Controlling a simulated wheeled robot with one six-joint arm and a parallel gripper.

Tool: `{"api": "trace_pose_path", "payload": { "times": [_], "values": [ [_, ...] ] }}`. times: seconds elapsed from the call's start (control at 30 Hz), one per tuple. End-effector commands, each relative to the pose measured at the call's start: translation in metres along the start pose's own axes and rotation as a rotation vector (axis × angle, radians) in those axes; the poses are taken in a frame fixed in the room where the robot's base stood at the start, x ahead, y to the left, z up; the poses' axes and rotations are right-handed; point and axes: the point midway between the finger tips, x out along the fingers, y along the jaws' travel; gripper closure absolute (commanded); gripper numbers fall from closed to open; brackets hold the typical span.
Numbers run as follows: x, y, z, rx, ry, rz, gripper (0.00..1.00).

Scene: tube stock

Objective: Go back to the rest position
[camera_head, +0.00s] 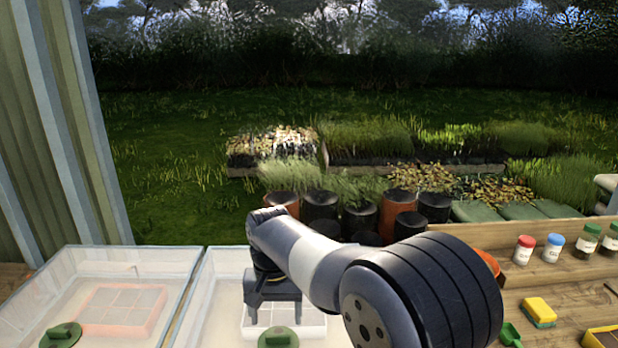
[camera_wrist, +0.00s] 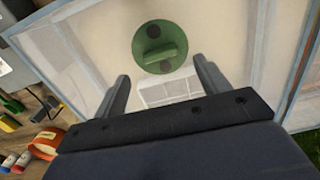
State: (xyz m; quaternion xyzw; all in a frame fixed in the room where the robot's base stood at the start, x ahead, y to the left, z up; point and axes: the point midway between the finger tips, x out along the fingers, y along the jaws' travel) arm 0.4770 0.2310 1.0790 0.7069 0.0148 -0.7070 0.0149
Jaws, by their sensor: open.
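My gripper (camera_head: 272,312) is low over the right clear bin, its two fingers apart with nothing between them. In the wrist view the open fingers (camera_wrist: 160,92) point toward a round green lid with a raised handle (camera_wrist: 160,50). The lid also shows at the bottom of the head view (camera_head: 278,338), nearer than the fingers. A white divided tray (camera_head: 312,326) is in the bin beneath the gripper and partly hidden by it. My arm covers part of the bin's right side in the head view.
The left clear bin (camera_head: 60,262) holds an orange-tinted tray (camera_head: 125,308) and another green lid (camera_head: 60,335). On the wooden bench at right are several capped jars (camera_head: 553,247), a yellow sponge (camera_head: 540,311) and a green scoop (camera_head: 510,334). Dark and orange pots stand behind.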

Motion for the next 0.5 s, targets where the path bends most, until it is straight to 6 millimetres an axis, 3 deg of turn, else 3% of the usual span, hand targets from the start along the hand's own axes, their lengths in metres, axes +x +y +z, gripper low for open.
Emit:
{"api": "trace_pose_path", "payload": {
  "times": [0.3, 0.5],
  "values": [
    [0.054, 0.0, 0.001, 0.0, -0.004, 0.002, 0.29],
    [0.06, 0.0, 0.0, -0.029, 0.001, 0.0, 0.29]
  ]
}}
